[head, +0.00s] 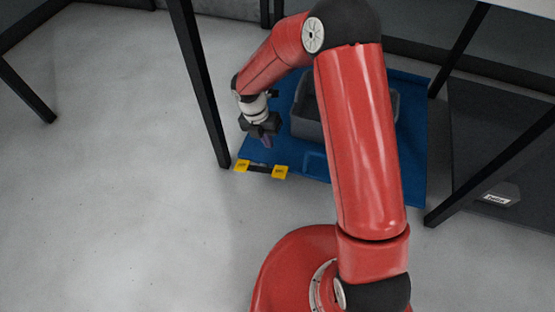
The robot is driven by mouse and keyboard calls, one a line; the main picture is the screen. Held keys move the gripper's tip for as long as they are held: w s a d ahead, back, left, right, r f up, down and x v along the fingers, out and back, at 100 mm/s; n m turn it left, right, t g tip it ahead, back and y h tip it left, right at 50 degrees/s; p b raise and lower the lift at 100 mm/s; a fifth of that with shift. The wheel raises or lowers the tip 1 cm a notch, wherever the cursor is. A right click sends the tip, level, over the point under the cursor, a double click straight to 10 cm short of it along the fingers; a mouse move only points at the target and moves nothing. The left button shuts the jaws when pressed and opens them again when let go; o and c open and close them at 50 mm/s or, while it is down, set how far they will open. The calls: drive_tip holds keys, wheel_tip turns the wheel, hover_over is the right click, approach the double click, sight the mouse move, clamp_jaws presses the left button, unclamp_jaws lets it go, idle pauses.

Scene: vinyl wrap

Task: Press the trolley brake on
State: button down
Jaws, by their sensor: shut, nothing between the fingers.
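The trolley (405,185) is a low blue platform on the floor between dark table legs. At its near left edge are two yellow pads, a left one (241,165) and a right one (280,172), with a dark bar (260,169) between them; this looks like the brake. My gripper (266,143) is shut and empty, pointing down over the trolley's left part, just beyond the pads in the picture. I see no contact with the pads. I cannot tell its exact height or whether the brake is on or off.
A grey bin (303,122) stands on the trolley, right of my gripper and partly hidden by my red arm. A black table leg (205,90) rises close to the left of my gripper. A dark low platform (500,150) lies at right. The floor (110,190) at left is clear.

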sight(282, 172)
drive_tip(key=shift+a+f, duration=0.1)
drive_tip(key=shift+f, duration=0.05)
drive_tip(key=shift+f, duration=0.1)
drive_tip(key=b+x, duration=0.2)
drive_tip(key=x, duration=1.2)
drive_tip(key=shift+b, duration=0.4)
drive_tip(key=shift+s+d+f+t+y, duration=0.2)
drive_tip(key=shift+d+f+y, duration=0.2)
drive_tip(key=shift+y, duration=0.25)
drive_tip(key=shift+s+d+f+t+y, duration=0.1)
drive_tip(key=shift+d+f+t+y, duration=0.2)
drive_tip(key=shift+y, duration=0.35)
drive_tip(key=shift+d+f+b, duration=0.3)
drive_tip(key=shift+f+b, duration=0.15)
drive_tip(key=shift+f, duration=0.45)
drive_tip(key=shift+s+d+f, duration=0.1)
drive_tip(key=shift+s+f, duration=0.05)
drive_tip(key=shift+f, duration=0.05)
